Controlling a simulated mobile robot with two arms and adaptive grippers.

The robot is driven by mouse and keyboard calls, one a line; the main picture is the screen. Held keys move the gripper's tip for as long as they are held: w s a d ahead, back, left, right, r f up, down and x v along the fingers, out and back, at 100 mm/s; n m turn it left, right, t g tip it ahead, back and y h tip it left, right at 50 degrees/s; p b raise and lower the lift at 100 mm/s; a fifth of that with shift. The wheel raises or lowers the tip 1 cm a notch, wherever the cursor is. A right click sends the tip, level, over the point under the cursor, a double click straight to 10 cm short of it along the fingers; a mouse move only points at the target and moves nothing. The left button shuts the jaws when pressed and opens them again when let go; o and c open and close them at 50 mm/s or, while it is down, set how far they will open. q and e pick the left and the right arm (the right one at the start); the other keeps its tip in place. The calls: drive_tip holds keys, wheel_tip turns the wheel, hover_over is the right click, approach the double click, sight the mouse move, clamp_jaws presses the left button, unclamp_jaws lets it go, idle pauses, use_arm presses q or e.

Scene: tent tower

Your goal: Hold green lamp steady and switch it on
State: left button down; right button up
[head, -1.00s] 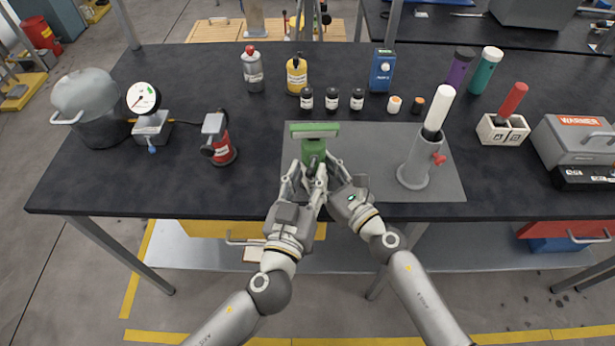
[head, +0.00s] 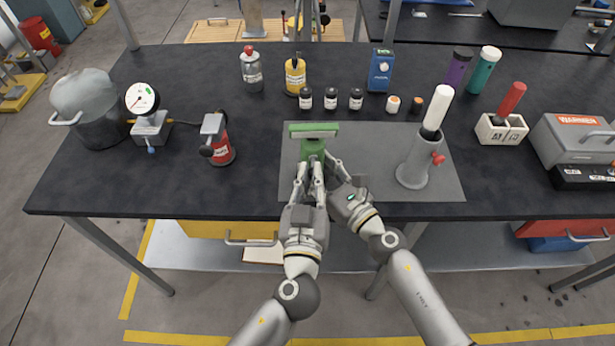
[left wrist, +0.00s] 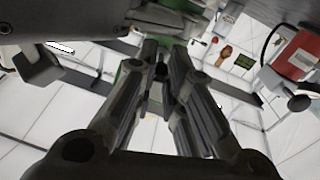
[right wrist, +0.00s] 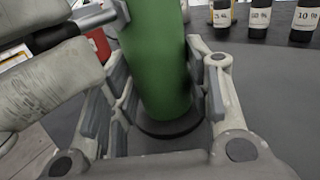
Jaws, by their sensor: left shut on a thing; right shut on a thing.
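The green lamp (head: 313,146) stands upright on the grey mat near the table's front, its wide pale-fronted head at the top. My right gripper (head: 334,167) is shut around its lower body from the right; the green cylinder (right wrist: 160,60) fills the space between the fingers in the right wrist view. My left gripper (head: 311,172) is at the lamp's front, its fingers closed together on a small dark part (left wrist: 162,70) that looks like the lamp's switch. The fingers mostly hide this part, and I cannot tell its position. No glow shows on the lamp head.
On the grey mat (head: 375,150), a grey holder (head: 416,165) with a white-topped stick stands to the right. Several small dark bottles (head: 331,99) stand behind the lamp. A red canister (head: 221,150) stands to the left. The table between canister and mat is clear.

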use_arm(q)
drive_tip(key=shift+d+f+n+y, duration=0.1)
drive_tip(key=shift+d+n+y, duration=0.25)
drive_tip(key=shift+n+y, duration=0.5)
drive_tip(key=shift+d+f+n+y, duration=0.1)
drive_tip(key=shift+d+n+y, duration=0.3)
drive_tip(key=shift+y, duration=0.75)
drive_tip(key=shift+a, duration=0.1)
drive_tip(key=c, duration=1.4)
unclamp_jaws()
drive_tip(key=shift+c, duration=0.2)
drive_tip(key=shift+s+r, duration=0.1)
drive_tip(key=s+d, duration=0.1)
drive_tip(key=s, duration=1)
drive_tip(key=shift+s+d, duration=0.25)
drive_tip(key=shift+s, duration=0.15)
